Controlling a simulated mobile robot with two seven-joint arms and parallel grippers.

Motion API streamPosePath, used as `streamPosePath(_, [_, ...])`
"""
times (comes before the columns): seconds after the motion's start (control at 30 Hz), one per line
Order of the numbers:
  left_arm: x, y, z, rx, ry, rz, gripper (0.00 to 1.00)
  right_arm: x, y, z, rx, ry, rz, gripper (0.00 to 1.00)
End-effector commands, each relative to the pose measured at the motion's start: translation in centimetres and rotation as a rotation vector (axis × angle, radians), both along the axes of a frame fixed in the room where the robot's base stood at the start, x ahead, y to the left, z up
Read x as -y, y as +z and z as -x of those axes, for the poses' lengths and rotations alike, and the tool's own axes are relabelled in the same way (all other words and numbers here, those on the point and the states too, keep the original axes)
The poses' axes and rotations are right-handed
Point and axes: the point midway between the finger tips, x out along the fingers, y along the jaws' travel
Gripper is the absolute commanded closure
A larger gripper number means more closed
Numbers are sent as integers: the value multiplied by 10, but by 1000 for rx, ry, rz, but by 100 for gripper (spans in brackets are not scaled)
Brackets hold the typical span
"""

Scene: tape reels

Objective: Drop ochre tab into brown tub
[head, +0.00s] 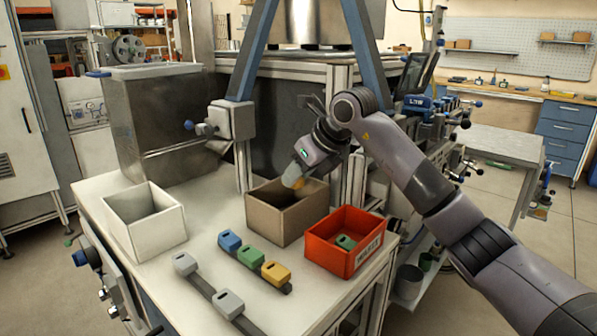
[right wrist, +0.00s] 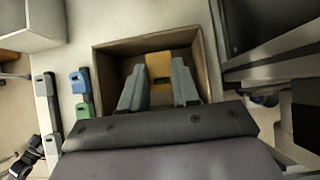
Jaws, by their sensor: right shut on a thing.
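The brown tub (head: 272,217) stands open on the white table, between the white tub and the red bin. My right gripper (head: 293,178) is over its opening, pointing down. In the right wrist view the right gripper's two grey fingers (right wrist: 158,88) are closed on an ochre tab (right wrist: 159,66), with the walls of the brown tub (right wrist: 112,58) around them. In the head view that tab (head: 299,184) is mostly hidden behind the fingers. A second ochre tab (head: 276,272) sits at the near end of a dark rail. My left gripper is not in view.
A blue tab (head: 229,240) and a green tab (head: 251,256) share the rail. Grey tabs (head: 185,263) sit on another rail. The white tub (head: 146,222) is at left. The red bin (head: 341,256) at right holds a green tab (head: 345,242). Machine framing stands behind.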

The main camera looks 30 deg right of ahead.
Motion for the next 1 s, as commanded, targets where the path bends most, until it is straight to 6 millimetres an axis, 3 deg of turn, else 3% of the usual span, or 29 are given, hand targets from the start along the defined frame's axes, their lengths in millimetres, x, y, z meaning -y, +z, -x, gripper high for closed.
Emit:
streamPosePath(0.1, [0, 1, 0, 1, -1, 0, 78, 0, 1, 0, 0, 0, 0, 98])
streamPosePath(0.13, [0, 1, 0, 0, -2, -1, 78, 0, 1, 0, 0, 0, 0, 60])
streamPosePath(0.2, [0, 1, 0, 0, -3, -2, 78, 0, 1, 0, 0, 0, 0, 40])
streamPosePath(0.57, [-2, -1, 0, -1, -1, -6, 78, 2, 5, 3, 2, 0, 2, 40])
streamPosePath(1.0, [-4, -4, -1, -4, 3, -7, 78, 14, 53, 39, 1, 0, 1, 40])
